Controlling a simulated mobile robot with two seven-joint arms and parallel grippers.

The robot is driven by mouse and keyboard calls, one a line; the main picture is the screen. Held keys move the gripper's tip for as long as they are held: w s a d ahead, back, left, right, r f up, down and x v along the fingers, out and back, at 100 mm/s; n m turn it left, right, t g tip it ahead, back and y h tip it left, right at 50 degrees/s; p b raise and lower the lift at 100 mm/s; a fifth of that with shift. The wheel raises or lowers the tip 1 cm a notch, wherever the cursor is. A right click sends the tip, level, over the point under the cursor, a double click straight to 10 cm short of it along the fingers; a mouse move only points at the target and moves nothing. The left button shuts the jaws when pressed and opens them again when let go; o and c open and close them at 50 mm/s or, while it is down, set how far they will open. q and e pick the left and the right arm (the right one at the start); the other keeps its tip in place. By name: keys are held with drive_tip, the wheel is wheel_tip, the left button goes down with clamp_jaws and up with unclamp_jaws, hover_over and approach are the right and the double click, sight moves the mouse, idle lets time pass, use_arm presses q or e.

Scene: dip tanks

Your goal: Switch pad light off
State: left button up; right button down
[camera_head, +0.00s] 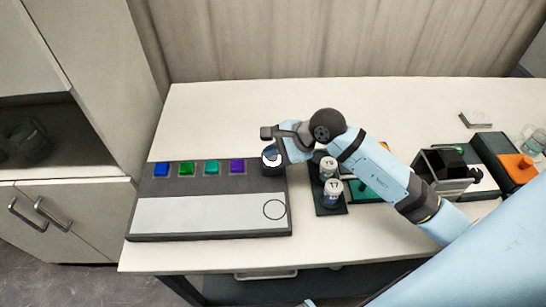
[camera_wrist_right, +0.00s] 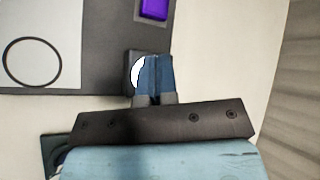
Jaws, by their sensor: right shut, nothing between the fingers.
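A dark panel (camera_head: 160,237) lies on the left of the table, with a flat pale pad (camera_head: 205,213) set in it. A black circle outline is drawn at the pad's right end, and it also shows in the wrist view (camera_wrist_right: 32,63). A small dark block with a white round face (camera_head: 271,155) is at the panel's far right corner. My right gripper (camera_head: 274,163) is shut and empty, its fingertips over that block. In the wrist view the blue fingertips (camera_wrist_right: 155,62) overlap the white face (camera_wrist_right: 138,71) and hide part of it; I cannot tell if they touch.
Blue (camera_head: 161,169), green (camera_head: 186,168), teal (camera_head: 211,167) and purple (camera_head: 237,166) squares line the panel's far edge. Numbered vials (camera_head: 332,190) stand close right of the gripper, partly under my arm. A black device (camera_head: 444,165) stands farther right.

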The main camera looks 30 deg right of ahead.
sight(273, 159)
idle(0.4)
drive_tip(key=shift+r, duration=0.4)
drive_tip(key=shift+r+p, duration=1.6)
drive_tip(key=shift+r, duration=1.35)
